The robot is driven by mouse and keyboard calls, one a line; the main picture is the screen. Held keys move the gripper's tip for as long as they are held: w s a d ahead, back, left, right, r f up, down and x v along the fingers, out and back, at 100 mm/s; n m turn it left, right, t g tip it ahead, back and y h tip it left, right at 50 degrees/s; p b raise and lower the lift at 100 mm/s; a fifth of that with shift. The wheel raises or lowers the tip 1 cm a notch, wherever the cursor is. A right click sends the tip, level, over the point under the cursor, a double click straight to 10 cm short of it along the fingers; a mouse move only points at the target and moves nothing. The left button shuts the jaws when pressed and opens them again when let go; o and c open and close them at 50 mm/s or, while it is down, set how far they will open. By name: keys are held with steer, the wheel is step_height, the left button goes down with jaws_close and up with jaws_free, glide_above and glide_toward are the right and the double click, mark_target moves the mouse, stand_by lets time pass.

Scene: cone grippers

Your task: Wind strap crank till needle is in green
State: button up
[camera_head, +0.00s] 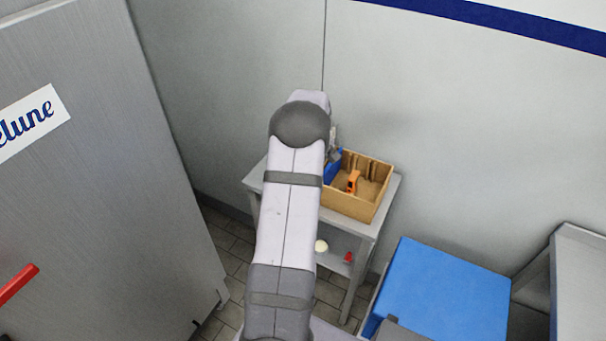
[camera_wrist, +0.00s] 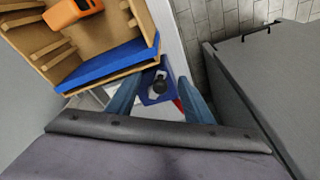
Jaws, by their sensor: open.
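In the wrist view a wide blue band (camera_wrist: 108,65), perhaps the strap, runs along the near side of a wooden crate (camera_wrist: 62,72). In the head view my arm hides the gripper; blue parts (camera_head: 332,168) show at the crate's left end. No needle or green zone can be made out.
An orange object (camera_head: 352,182) lies in the crate, which stands on a small grey table (camera_head: 392,196) against the wall. A large grey cabinet (camera_head: 110,150) is at left. A blue box (camera_head: 440,295) and a grey bench (camera_head: 580,280) are at right.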

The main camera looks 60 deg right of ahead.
stand_by(0.3)
steer(key=shift+r+p, duration=2.7)
steer(key=shift+r, duration=1.35)
